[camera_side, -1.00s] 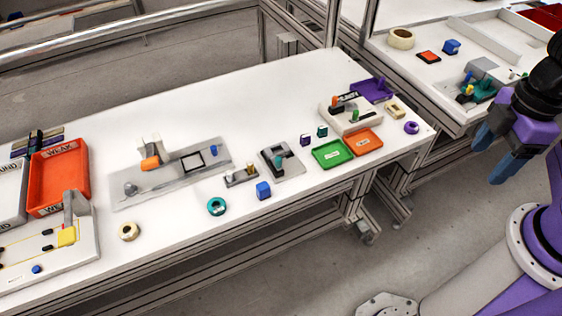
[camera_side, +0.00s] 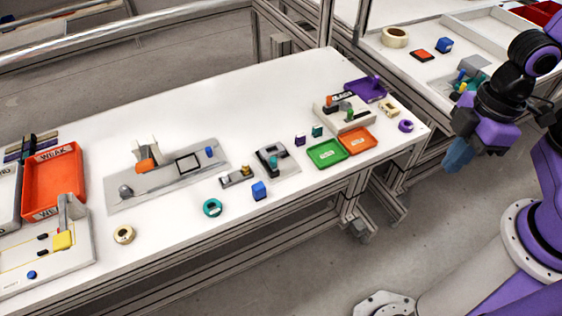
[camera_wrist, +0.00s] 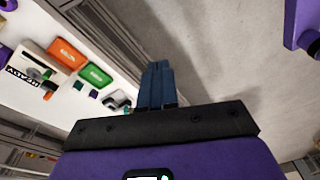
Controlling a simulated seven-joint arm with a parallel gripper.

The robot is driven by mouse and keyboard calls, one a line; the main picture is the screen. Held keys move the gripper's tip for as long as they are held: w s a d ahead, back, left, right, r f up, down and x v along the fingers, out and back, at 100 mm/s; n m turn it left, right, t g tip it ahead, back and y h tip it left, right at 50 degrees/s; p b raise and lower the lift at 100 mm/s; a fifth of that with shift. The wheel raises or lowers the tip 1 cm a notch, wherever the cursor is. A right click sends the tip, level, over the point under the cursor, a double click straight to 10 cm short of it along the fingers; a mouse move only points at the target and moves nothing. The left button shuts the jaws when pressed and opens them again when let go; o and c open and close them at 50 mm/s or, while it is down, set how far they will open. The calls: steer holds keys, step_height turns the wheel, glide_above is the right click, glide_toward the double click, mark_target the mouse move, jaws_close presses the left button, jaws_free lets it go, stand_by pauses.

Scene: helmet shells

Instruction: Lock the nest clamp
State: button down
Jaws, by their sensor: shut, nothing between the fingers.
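My gripper (camera_side: 460,156) hangs over the gap at the right of the table, clear of every fixture. Its blue fingers are together and empty; they also show in the wrist view (camera_wrist: 157,68). A long grey plate (camera_side: 125,198) at the left carries a pale clamp-like part with an orange end (camera_side: 147,165) and a black square outline.
Green (camera_side: 327,154) and orange (camera_side: 359,141) trays lie in front of the white fixture. A small grey fixture (camera_side: 285,167) and a blue block (camera_side: 259,190) stand mid-table. A red bin (camera_side: 52,182) is at the left. The table's back middle is clear.

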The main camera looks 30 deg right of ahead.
mark_target(271, 160)
steer(key=w+a+f+n+t+y, duration=0.1)
steer(key=w+a+f+t, duration=0.1)
steer(key=w+a+f, duration=0.3)
steer(key=w+a+f+n+t+y, duration=0.2)
steer(key=w+a+f+t, duration=0.1)
steer(key=w+a, duration=0.8)
steer(key=shift+w+f+t, duration=0.2)
steer(key=shift+f+t, duration=0.1)
steer(key=shift+f, duration=0.55)
steer(key=shift+f, duration=0.1)
steer(key=x, duration=0.3)
steer(key=w+x, duration=0.1)
steer(key=x, duration=0.3)
steer(key=w+r+x, duration=0.1)
steer(key=x, duration=0.3)
steer(key=shift+w, duration=0.75)
